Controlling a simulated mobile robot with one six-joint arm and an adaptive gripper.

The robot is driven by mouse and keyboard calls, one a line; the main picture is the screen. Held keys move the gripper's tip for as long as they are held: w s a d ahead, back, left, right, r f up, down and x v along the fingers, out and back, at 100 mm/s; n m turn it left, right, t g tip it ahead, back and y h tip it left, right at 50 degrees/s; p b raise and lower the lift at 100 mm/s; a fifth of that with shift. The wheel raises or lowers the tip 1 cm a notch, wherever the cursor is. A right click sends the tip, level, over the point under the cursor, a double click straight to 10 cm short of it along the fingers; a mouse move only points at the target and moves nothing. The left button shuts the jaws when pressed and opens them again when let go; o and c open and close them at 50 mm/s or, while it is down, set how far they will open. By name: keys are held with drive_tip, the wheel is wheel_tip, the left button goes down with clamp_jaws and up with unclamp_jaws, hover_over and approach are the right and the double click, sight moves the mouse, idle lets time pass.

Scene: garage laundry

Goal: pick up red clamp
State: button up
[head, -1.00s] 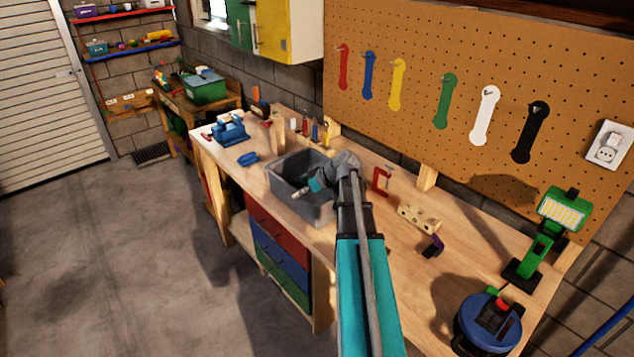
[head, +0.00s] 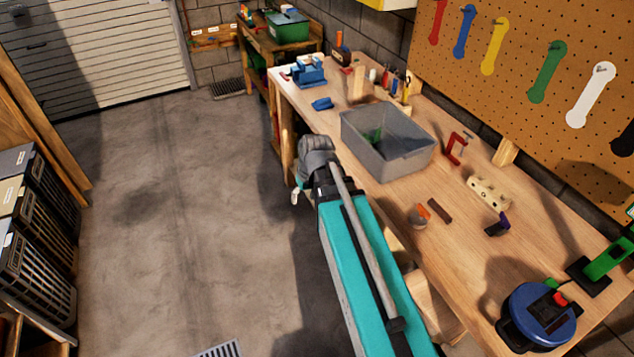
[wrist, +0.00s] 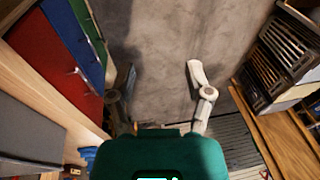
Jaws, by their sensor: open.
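The red clamp (head: 455,148) stands on the wooden workbench (head: 420,250), just right of the grey bin, in the head view. It is a C-shaped frame with a metal screw at its upper right. It does not show in the wrist view. My gripper (wrist: 161,77) is open and empty in the wrist view, with bare floor between its fingers. In the head view my arm's end is left of the bench's front edge, across the bin from the clamp, and the gripper is mostly hidden behind the arm.
The grey bin (head: 385,160) holds something green. A drilled wooden block (head: 488,193), a purple-and-black tool (head: 497,224) and a blue round device (head: 541,318) are on the bench. A pegboard (head: 520,30) rises behind. Dark crates (head: 35,250) stand at left; the floor (head: 170,200) is clear.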

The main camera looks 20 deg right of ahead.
drive_tip(key=s+a+f+h+b, duration=0.1)
drive_tip(key=s+a+f+b, duration=0.1)
drive_tip(key=s+f+b, duration=0.1)
drive_tip(key=s+a+f+m+g+b, duration=0.1)
drive_tip(key=s+a+f+b, duration=0.1)
drive_tip(key=f+b, duration=0.4)
drive_tip(key=shift+s+f+h, duration=0.35)
drive_tip(key=shift+s+h, duration=0.05)
drive_tip(key=shift+s, duration=0.15)
drive_tip(key=shift+a, duration=0.1)
drive_tip(key=shift+c, duration=0.6)
